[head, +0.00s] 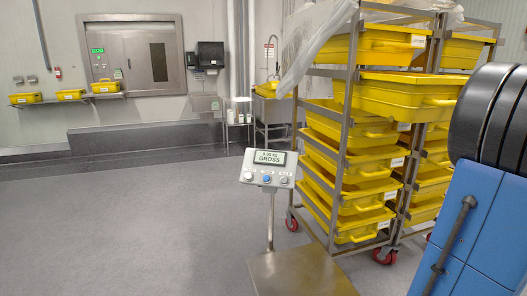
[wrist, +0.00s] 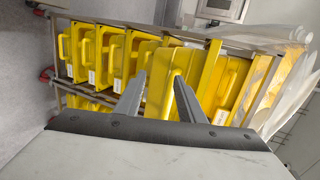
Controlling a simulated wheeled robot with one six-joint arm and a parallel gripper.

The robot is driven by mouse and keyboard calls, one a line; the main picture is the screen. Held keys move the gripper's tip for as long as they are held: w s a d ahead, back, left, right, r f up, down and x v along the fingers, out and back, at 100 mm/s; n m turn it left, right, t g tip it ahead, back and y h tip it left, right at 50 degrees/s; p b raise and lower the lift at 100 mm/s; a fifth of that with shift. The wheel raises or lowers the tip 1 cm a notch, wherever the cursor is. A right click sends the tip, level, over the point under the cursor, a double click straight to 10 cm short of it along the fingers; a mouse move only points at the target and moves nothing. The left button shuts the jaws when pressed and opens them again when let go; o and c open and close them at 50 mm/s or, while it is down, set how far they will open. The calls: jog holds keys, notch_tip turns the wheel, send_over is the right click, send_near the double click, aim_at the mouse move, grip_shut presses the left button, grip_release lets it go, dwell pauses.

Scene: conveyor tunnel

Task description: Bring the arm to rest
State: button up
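My gripper (wrist: 160,77) shows in the wrist view with its two fingers apart and nothing clearly held between them. A yellow tote (wrist: 158,62) with a handle lies straight beyond the fingertips. The gap between the fingers and the handle cannot be judged. In the head view my gripper does not show. The wheeled metal rack (head: 347,130) there holds stacked yellow totes, and one upper tote (head: 405,97) sticks out past the rack's front.
A scale display (head: 268,168) reading GROSS stands on a post beside a flat metal platform (head: 300,272). Yellow containers (head: 70,95) sit on a wall shelf at the back left. Clear plastic sheeting (head: 313,40) hangs over the rack. The grey floor at left is open.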

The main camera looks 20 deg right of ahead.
jog(key=w+a+f+n+g+y, duration=0.15)
jog(key=a+f, duration=0.35)
jog(key=a, duration=0.6)
jog(key=w+a+f+n+g, duration=0.3)
jog(key=a+f, duration=0.2)
jog(key=a, duration=0.6)
jog(key=w+a+f+n+g+y, duration=0.1)
jog(key=w+a+f+n+g, duration=0.1)
jog(key=a+f, duration=0.65)
jog(key=s+a+f+n+g+h, duration=0.3)
jog(key=s+a+f+n, duration=0.7)
jog(key=s+a+f, duration=0.6)
jog(key=s+a, duration=0.1)
jog(key=a, duration=0.2)
jog(key=shift+a+f+h, duration=0.3)
jog(key=shift+h, duration=0.05)
jog(key=shift+s+d, duration=0.1)
jog(key=shift+d, duration=0.05)
jog(key=shift+c, duration=0.6)
